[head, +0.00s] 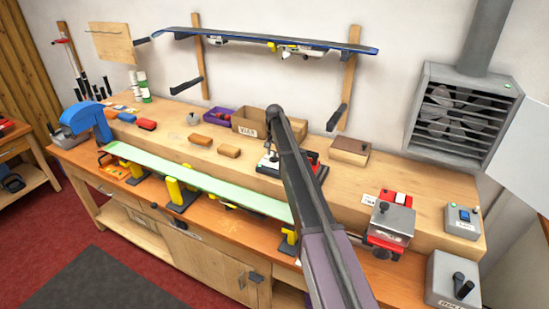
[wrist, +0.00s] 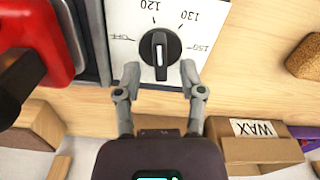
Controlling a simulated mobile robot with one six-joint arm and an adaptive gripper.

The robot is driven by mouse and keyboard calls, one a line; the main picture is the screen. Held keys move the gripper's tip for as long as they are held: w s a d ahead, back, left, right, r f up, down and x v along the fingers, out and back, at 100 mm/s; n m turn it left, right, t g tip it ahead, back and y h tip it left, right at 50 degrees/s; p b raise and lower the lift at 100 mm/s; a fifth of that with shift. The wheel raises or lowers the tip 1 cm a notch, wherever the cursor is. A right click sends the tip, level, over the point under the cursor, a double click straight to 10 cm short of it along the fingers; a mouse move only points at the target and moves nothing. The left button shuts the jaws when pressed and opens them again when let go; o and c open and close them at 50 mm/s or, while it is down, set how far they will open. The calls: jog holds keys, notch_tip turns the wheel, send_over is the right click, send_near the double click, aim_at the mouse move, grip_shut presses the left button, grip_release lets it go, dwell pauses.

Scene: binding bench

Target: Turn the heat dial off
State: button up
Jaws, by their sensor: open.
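The heat dial (wrist: 160,48) is a round black knob with a raised grip bar and a pale line. It sits on a white plate (wrist: 203,75) marked OFF, 120, 130 and 150, seen upside down. The grip bar runs roughly up and down in the wrist view, with its upper end near the 120 side; OFF is at the left. My gripper (wrist: 160,77) is open, its two fingertips apart at the near side of the knob, one to each side. In the head view my arm hides most of the dial area.
A red device (wrist: 35,45) with a dark part stands close left of the dial plate in the wrist view. A box marked WAX (wrist: 255,150) and a brown block (wrist: 303,58) lie at the right. In the head view, a green-topped ski (head: 200,180) lies along the bench front.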

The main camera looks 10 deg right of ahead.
jog(key=shift+f, duration=0.4)
grip_shut()
jog(key=shift+n, duration=0.4)
jog(key=n, duration=0.6)
jog(key=shift+a, duration=0.15)
jog(key=n, duration=0.6)
jog(key=shift+s+a+n, duration=0.1)
jog(key=shift+s+n, duration=0.05)
jog(key=shift+n, duration=0.25)
